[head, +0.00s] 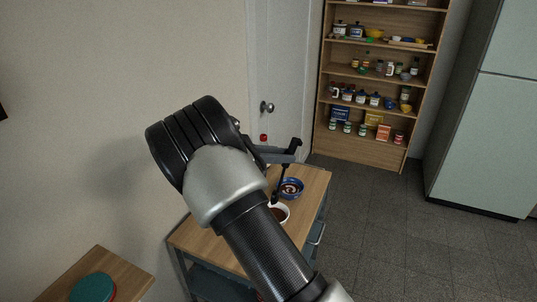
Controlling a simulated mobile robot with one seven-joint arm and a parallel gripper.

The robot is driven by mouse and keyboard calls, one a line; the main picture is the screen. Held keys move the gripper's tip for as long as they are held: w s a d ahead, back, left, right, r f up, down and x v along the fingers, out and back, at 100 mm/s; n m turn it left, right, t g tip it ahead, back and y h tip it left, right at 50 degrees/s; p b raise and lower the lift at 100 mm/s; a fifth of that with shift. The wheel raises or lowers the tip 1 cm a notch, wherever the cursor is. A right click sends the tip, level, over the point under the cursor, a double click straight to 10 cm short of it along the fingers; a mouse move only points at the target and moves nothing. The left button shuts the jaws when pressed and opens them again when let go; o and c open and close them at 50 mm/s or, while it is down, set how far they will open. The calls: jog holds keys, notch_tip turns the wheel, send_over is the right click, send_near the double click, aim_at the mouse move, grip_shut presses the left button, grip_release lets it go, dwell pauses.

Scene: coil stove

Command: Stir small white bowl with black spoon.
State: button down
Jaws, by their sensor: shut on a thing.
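The small white bowl (287,209) sits on the wooden top of a cart, with something brown inside. My forearm hides its left and lower part. My gripper (287,158) is above the bowl, partly hidden behind my wrist, and shut on the black spoon (280,183). The spoon hangs down steeply, and its lower end overlaps the far left side of the white bowl in the head view. I cannot tell whether it touches the brown contents.
A blue bowl (297,193) with a red and white pattern inside stands just behind the white bowl. A small red-topped thing (263,138) shows behind my gripper. The cart top (316,177) is bare at the right. A shelf (362,155) and fridge (487,140) stand farther back.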

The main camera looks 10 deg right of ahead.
aim_at(291, 150)
jog(key=d+y, duration=0.1)
jog(key=d, duration=0.2)
jog(key=d+y, duration=0.1)
jog(key=shift+d+r+y+p, duration=0.15)
jog(key=shift+r+y+p, duration=0.1)
jog(key=shift+y+p, duration=0.05)
jog(key=d+f+m+y+p, duration=0.1)
jog(key=d+f+y+p, duration=0.3)
jog(key=d+f+y, duration=0.5)
jog(key=shift+d+f+g+y+p, duration=0.35)
jog(key=shift+f+y, duration=0.25)
jog(key=shift+f, duration=0.35)
